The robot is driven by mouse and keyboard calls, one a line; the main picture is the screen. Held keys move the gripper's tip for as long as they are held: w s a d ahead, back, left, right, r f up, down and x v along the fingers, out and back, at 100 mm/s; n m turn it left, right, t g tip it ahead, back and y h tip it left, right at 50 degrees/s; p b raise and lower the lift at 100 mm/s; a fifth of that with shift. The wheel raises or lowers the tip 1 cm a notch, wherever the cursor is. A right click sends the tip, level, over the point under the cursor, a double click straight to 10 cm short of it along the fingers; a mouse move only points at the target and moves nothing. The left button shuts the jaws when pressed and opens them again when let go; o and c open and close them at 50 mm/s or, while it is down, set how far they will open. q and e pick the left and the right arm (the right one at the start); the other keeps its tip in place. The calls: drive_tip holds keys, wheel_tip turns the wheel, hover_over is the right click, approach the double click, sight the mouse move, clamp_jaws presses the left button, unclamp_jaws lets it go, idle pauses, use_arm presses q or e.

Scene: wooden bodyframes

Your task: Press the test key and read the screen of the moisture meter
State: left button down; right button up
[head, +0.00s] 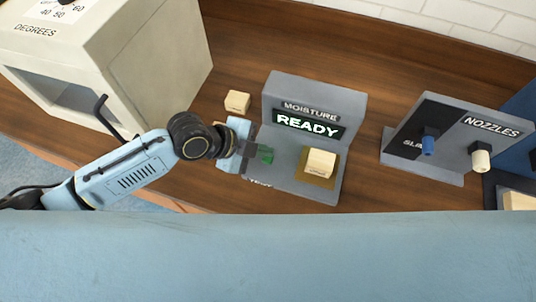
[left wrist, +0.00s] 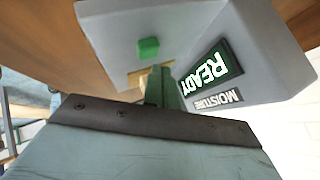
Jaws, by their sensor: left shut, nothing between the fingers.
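The grey moisture meter (head: 312,95) stands on the wooden bench. Its screen (head: 308,124) reads READY in pale green letters, and it also reads READY in the left wrist view (left wrist: 212,70). The green test key (head: 267,156) is on the left of the meter's base and shows clear in the left wrist view (left wrist: 148,48). A pale wooden block (head: 320,163) sits on the meter's tan pad. My left gripper (head: 252,151) is shut and empty, right beside the key. I cannot tell whether it touches the key. My right gripper is not in view.
A loose wooden block (head: 237,102) lies behind my left gripper. A big cream box (head: 160,65) marked DEGREES, with a dark handle, stands at the left. A grey NOZZLES rack (head: 455,118) with blue and cream nozzles stands at the right. Bare bench lies between meter and rack.

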use_arm(q)
drive_tip(key=shift+f, duration=0.4)
drive_tip(key=shift+f+b, duration=0.5)
drive_tip(key=shift+b, duration=0.1)
idle(0.4)
idle(0.4)
drive_tip(key=shift+r+p, duration=0.85)
drive_tip(key=shift+r, duration=0.1)
wheel_tip(320, 180, up, 5)
drive_tip(key=p, duration=0.4)
idle(0.5)
